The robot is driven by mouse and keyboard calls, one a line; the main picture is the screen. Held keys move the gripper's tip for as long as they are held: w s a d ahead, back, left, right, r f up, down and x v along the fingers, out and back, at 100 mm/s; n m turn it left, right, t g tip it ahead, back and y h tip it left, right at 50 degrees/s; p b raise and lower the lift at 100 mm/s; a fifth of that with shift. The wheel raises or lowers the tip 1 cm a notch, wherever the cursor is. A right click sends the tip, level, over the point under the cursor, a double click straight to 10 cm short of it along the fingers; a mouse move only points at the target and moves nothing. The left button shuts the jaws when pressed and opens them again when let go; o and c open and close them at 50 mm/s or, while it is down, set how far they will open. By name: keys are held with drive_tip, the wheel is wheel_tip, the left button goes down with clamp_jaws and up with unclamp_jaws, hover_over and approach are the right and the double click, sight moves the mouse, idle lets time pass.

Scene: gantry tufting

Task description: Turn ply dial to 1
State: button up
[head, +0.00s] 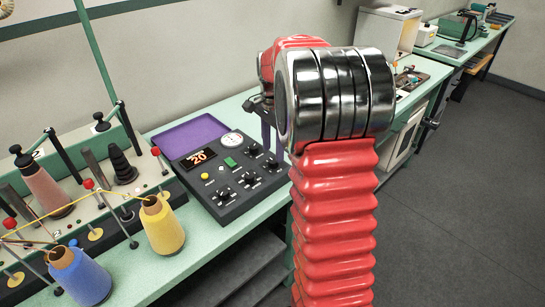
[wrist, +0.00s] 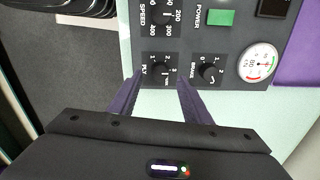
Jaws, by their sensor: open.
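The ply dial (wrist: 162,72) is a small black knob labelled PLY, with numbers around it, on the dark control panel (wrist: 187,42). It lies between the two purple fingers of my gripper (wrist: 160,88) in the wrist view, with a gap on each side. The fingers are open and hold nothing. The dial's pointer setting is too small to read surely. In the head view my gripper (head: 268,130) is partly hidden behind my red arm, above the panel's right side. The ply dial (head: 271,163) shows below it there.
The brake dial (wrist: 210,72) is just right of the right finger, and the speed dial (wrist: 161,16) is above the ply dial. A green power button (wrist: 220,18) and a white gauge (wrist: 258,62) are nearby. Yarn cones, including a yellow one (head: 162,226), stand left of the panel.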

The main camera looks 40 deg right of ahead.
sight(273, 160)
drive_tip(key=shift+f, duration=1.95)
drive_tip(key=c, duration=1)
